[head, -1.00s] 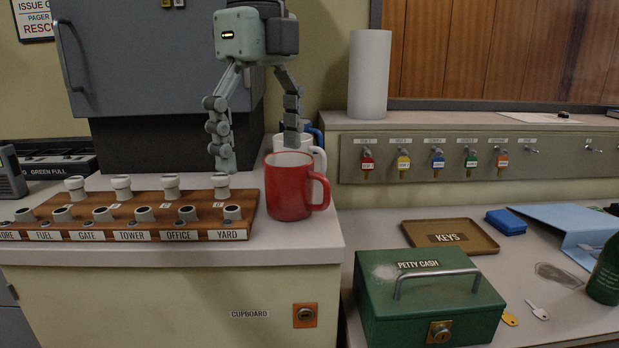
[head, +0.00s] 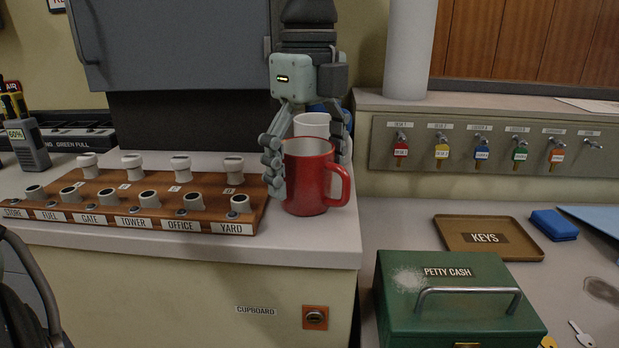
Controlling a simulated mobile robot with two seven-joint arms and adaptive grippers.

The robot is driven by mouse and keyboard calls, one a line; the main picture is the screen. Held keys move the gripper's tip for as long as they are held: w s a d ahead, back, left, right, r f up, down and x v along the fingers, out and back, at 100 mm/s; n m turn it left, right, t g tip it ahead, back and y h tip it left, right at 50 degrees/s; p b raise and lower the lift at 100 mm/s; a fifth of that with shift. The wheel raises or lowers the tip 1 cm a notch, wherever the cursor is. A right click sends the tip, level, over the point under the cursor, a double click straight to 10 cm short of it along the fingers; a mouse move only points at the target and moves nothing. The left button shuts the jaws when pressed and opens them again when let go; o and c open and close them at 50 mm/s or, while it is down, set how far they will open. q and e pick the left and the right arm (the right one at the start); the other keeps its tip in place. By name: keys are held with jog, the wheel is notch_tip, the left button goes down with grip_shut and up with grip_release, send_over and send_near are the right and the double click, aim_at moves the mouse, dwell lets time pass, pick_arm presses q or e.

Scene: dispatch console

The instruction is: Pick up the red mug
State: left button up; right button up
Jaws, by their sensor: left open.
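The red mug (head: 306,180) stands upright near the right end of the cupboard top, its handle to the right. My left gripper (head: 309,168) comes down from above and is open. One finger is at the mug's left side, close to or touching it. The other finger is at the right, partly hidden behind the mug's rim and handle. Whether either finger touches the mug is unclear. My right gripper is not in view.
A white mug (head: 312,125) stands right behind the red one, with a bit of blue beside it. A wooden switch board (head: 150,215) lies close at the left. The cupboard top's edge is just right. Lower right are a green cash box (head: 455,300) and keys tray (head: 450,245).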

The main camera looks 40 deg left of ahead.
pick_arm(q)
jog(key=shift+f, duration=0.1)
jog(key=shift+c, duration=0.2)
jog(key=c, duration=1.4)
jog(key=shift+c, duration=0.6)
